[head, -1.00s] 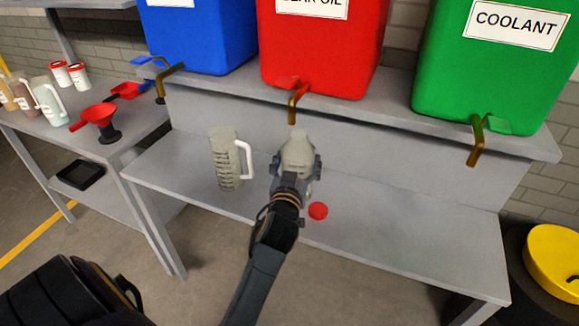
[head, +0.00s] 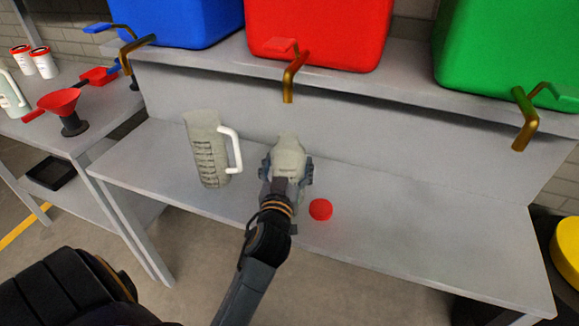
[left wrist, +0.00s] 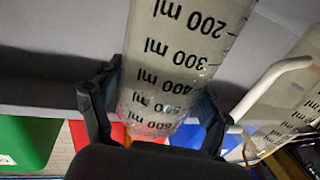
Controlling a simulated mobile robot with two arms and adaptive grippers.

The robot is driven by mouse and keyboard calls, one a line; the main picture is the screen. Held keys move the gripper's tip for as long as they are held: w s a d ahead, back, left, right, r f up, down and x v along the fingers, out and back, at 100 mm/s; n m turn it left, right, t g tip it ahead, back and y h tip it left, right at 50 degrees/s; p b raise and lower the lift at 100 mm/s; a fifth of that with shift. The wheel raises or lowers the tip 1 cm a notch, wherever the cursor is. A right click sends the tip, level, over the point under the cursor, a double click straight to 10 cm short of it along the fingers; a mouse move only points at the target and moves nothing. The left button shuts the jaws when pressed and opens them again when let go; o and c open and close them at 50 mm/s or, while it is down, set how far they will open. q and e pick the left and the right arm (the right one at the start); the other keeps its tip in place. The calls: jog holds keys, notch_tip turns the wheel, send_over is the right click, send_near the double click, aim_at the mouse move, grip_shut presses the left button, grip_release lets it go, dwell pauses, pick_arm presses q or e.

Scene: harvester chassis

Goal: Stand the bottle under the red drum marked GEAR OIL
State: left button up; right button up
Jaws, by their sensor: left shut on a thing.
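The red drum (head: 317,38) stands on the raised ledge at the back in the head view. Its label is out of frame, and its brass tap (head: 293,78) points down. The bottle (head: 289,150) is pale and translucent. My left gripper (head: 286,178) is shut around it, below the tap in the picture and apart from it. The bottle looks about upright over the lower bench; I cannot tell if its base touches. In the left wrist view, the bottle (left wrist: 180,50) shows ml marks between both fingers of my left gripper (left wrist: 155,112). My right gripper is not in view.
A measuring jug (head: 207,150) with a white handle stands left of the bottle. A red cap (head: 320,209) lies to its right. Blue (head: 180,20) and green (head: 500,50) drums flank the red one. The bench (head: 430,230) is clear on the right.

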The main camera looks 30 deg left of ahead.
pick_arm(q)
jog(key=shift+s, duration=0.1)
jog(key=shift+s+d+r, duration=0.15)
jog(key=o, duration=0.8)
jog(key=shift+f, duration=0.25)
jog(key=shift+c, duration=0.2)
jog(key=o, duration=0.4)
jog(key=shift+o, duration=0.2)
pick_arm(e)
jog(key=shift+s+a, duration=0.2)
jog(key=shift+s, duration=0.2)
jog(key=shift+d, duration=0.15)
pick_arm(q)
jog(key=shift+r, duration=0.1)
